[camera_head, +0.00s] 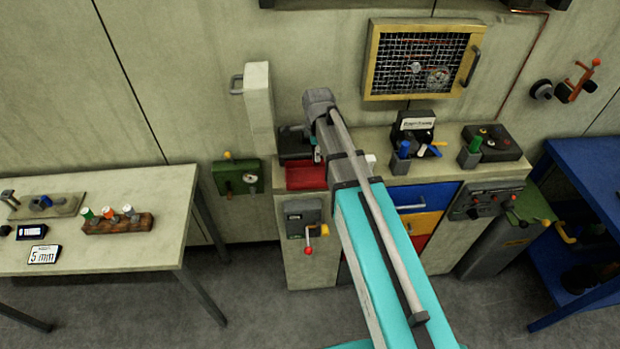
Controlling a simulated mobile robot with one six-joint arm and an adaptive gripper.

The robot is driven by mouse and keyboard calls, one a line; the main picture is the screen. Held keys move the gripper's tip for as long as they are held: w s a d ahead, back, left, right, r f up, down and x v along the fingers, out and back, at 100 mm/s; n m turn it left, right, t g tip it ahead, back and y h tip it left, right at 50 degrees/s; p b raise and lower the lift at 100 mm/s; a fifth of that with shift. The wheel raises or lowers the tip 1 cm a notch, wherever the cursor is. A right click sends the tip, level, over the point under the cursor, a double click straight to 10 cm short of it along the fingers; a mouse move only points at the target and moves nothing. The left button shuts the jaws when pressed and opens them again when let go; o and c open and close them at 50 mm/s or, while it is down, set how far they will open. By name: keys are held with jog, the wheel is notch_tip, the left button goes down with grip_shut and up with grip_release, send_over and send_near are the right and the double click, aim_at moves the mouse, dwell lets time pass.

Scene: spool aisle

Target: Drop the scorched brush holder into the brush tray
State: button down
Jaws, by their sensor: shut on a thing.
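My gripper (314,142) is down by the left end of the bench, mostly hidden behind my own arm. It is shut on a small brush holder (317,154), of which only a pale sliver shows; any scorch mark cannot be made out. A red open tray (305,177), which looks like the brush tray, sits on the bench at its front left edge. The held piece shows just above and behind the right part of this tray. My arm covers the area right of the tray.
A dark box (295,143) stands behind the tray. A tall pale cabinet door (259,108) stands to the left. Blue (404,149) and green (475,144) pieces stand in grey blocks on the bench. A wooden rack (118,223) with coloured pieces is on the left table.

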aim_at(316, 164)
jog(key=shift+f, duration=0.15)
jog(key=shift+f+b, duration=2.85)
jog(key=shift+b, duration=0.05)
jog(key=shift+c, duration=1.3)
grip_release()
jog(key=shift+r, duration=0.2)
notch_tip(316, 164, up, 6)
jog(key=p, duration=0.6)
jog(key=shift+r+p, duration=0.2)
jog(key=shift+p, duration=0.15)
jog(key=d+r+p, duration=0.3)
jog(key=r+p, duration=0.7)
jog(key=shift+d+r, duration=0.15)
jog(key=shift+r, duration=0.05)
jog(key=shift+s, duration=0.1)
